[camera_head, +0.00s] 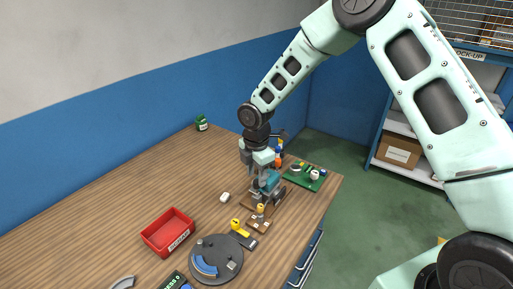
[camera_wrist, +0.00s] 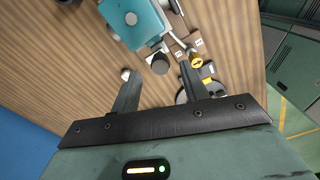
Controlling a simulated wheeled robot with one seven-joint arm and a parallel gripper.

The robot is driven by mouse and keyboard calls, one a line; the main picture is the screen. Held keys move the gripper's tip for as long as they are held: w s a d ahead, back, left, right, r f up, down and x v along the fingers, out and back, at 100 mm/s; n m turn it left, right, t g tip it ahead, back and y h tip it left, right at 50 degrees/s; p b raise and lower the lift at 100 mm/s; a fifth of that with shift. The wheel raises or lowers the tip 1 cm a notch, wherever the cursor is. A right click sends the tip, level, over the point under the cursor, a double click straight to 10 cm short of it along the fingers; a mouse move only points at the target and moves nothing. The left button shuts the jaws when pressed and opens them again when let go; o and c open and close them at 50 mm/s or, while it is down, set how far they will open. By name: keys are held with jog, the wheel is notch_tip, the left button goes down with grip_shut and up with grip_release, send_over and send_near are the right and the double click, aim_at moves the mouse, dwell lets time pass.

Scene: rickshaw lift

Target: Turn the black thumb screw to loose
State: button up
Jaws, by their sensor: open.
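The black thumb screw (camera_wrist: 160,64) shows in the wrist view as a dark round knob at the near side of a teal device (camera_wrist: 143,22). My gripper (camera_wrist: 159,73) is open, with one finger on each side of the knob in the picture. I cannot tell whether the fingers touch it or how far off in depth it is. In the head view, the teal device (camera_head: 268,182) stands on the wooden table, and my arm reaches down over it. My arm hides part of it there, and the screw is too small to make out.
A red bin (camera_head: 168,232) and a dark grey turntable (camera_head: 216,260) are on the table (camera_head: 120,210). A green board (camera_head: 305,175) with small parts lies beyond the device, near the table's right edge. A small white piece (camera_head: 224,197) lies left of the device. Bare table spreads further left.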

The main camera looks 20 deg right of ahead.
aim_at(257, 181)
notch_tip(257, 181, up, 15)
jog(key=b, duration=0.2)
jog(key=shift+r+b, duration=0.15)
jog(key=shift+b, duration=0.15)
